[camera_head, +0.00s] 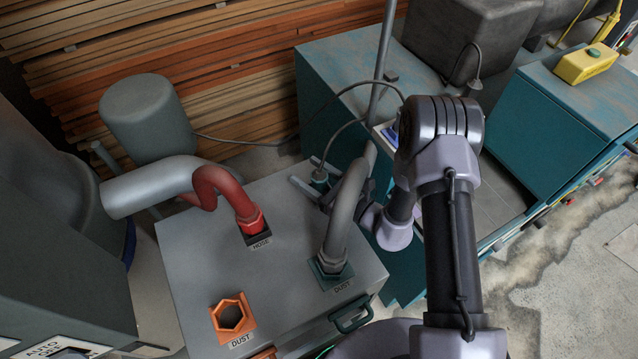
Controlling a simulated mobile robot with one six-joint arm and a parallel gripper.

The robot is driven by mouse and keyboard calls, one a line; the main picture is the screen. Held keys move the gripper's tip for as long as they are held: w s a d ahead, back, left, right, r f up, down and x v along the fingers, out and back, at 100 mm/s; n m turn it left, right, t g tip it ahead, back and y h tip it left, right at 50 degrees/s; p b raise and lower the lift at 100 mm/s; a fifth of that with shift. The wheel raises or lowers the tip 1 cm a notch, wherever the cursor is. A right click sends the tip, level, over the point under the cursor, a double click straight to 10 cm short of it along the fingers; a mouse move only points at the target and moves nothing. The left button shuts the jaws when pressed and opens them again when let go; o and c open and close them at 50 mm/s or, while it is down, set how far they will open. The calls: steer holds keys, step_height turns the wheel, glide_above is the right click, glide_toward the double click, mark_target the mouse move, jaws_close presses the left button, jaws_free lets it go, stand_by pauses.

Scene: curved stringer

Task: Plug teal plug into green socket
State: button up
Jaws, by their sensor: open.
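A small dark teal plug (320,177) with a cable rising from it is at the back right corner of the grey box. My gripper (307,173) is open, with its pale fingers on either side of the plug. I cannot tell whether they touch it. The grey hose and my arm hide part of the gripper. A dark green socket collar (330,271) labelled DUST sits on the box top, with a grey hose (345,210) standing in it. No empty green socket can be made out.
The grey box (195,262) also has an orange hexagonal socket (232,317) and a red hose (240,207) in a dark HOSE socket. A thin upright pole (382,60) and loose cables are behind my gripper. Teal cabinets (545,140) stand right.

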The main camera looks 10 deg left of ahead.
jaws_close()
